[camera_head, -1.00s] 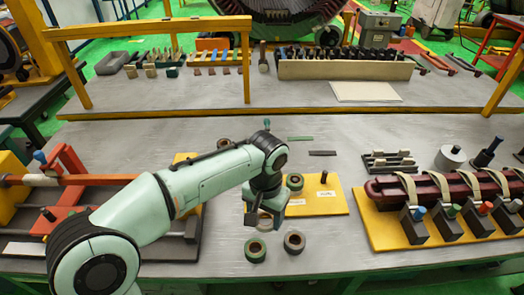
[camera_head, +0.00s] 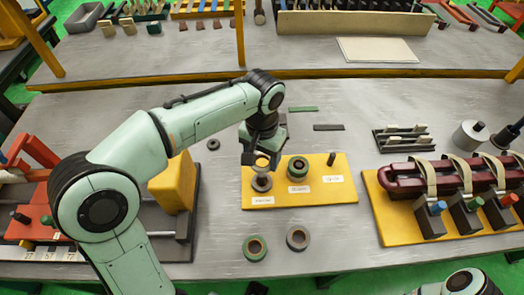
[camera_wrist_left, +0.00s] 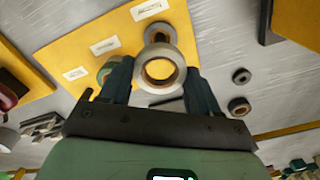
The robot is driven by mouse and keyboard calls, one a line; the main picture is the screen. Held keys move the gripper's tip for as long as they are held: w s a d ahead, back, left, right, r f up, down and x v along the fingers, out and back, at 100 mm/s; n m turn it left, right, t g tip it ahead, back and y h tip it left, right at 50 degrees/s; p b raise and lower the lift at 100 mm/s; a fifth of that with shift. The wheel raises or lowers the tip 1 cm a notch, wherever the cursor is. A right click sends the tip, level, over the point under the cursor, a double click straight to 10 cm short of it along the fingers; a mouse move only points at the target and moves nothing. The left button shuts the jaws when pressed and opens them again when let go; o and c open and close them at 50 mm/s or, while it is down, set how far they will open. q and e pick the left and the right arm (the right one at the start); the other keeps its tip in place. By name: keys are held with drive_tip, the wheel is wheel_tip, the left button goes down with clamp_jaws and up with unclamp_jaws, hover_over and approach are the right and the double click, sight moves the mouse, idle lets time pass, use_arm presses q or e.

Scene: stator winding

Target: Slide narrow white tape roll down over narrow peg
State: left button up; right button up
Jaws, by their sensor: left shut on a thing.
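My left gripper (camera_head: 262,152) is shut on a narrow white tape roll (camera_wrist_left: 161,70), held flat with its hole facing the wrist camera. The roll shows only partly in the head view (camera_head: 262,163). The yellow board (camera_head: 320,197) is below, with labels along its front edge. A grey roll (camera_head: 262,183) sits at its left position, just in front of the held roll. A green-edged roll (camera_head: 298,168) is around the middle peg. The right peg (camera_head: 331,159) is bare and brown. The held roll appears above the board; its exact gap cannot be told. My right gripper is not in view.
A small dark roll (camera_head: 213,144) lies behind left. A dark red coil on a fixture (camera_head: 440,177) stands right. The table behind the board is mostly clear.

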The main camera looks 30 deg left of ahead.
sight(262, 175)
use_arm(q)
drive_tip(key=shift+f+b, duration=0.9)
drive_tip(key=shift+f, duration=0.35)
wheel_tip(262, 175, down, 2)
drive_tip(key=shift+f+b, duration=0.15)
drive_tip(key=shift+b, duration=0.95)
drive_tip(key=shift+f+b, duration=0.7)
drive_tip(key=shift+f, duration=0.4)
drive_tip(key=o, duration=1.1)
wheel_tip(262, 175, up, 13)
drive_tip(key=p, duration=0.3)
drive_tip(key=shift+r, duration=0.2)
